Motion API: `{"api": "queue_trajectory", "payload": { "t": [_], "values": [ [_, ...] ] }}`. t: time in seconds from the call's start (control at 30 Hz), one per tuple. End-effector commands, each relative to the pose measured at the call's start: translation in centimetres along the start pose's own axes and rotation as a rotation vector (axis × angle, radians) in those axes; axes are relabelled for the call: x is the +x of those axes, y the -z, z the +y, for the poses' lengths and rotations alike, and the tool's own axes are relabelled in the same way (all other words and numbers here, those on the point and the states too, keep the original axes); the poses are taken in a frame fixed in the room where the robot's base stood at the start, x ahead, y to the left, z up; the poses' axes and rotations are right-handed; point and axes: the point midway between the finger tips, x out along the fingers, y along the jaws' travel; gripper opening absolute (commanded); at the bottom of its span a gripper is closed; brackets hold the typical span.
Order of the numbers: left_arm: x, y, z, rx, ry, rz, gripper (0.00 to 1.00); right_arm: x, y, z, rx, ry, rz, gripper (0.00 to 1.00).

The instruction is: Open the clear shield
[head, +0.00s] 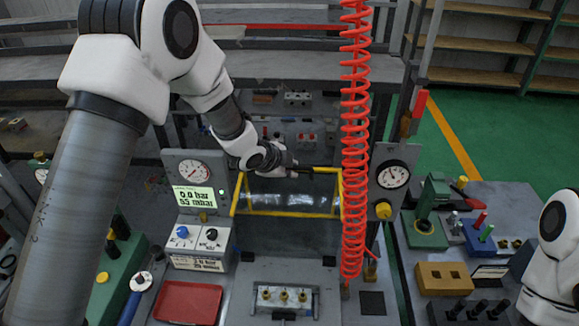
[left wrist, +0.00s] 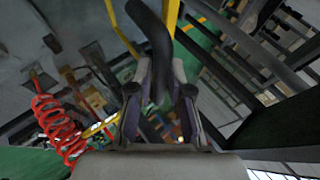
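The clear shield (head: 290,199) is a see-through panel in a yellow frame, at the middle of the bench in the head view. Its panel faces me, tilted, above a dark recess. My left gripper (head: 291,170) is at the shield's upper edge, left of the yellow corner. In the left wrist view a dark curved handle bar (left wrist: 155,35) runs between the two fingers of my left gripper (left wrist: 161,70), which appear closed on it. Yellow frame bars show beyond it. The exact finger contact is partly hidden. My right gripper is out of view; only part of that arm shows at right.
A red coiled hose (head: 354,150) hangs just right of the shield. Gauge panels stand on both sides, with a control box (head: 200,246) at left. In front are a valve block (head: 284,298) with brass fittings and a red tray (head: 188,302). A right-hand bench holds several fixtures.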

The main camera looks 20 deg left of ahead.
Motion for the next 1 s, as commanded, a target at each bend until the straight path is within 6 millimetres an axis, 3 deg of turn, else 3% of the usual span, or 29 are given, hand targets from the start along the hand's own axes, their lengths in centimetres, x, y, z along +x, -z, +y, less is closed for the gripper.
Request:
{"api": "queue_trajectory", "payload": {
  "t": [0.43, 0.57, 0.8, 1.0],
  "values": [
    [-0.8, 0.0, -0.1, 0.0, 0.0, 0.0, 0.39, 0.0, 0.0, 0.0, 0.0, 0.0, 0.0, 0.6],
    [-3.3, 0.0, -0.1, 0.0, 0.002, 0.0, 0.39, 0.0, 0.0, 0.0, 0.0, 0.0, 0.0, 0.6],
    [-9.4, 0.1, -0.1, -0.002, 0.002, 0.001, 0.39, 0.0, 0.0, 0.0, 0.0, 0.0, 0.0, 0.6],
    [-11.9, 0.1, 0.0, 0.001, 0.001, 0.0, 0.39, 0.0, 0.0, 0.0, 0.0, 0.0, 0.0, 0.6]
  ]
}}
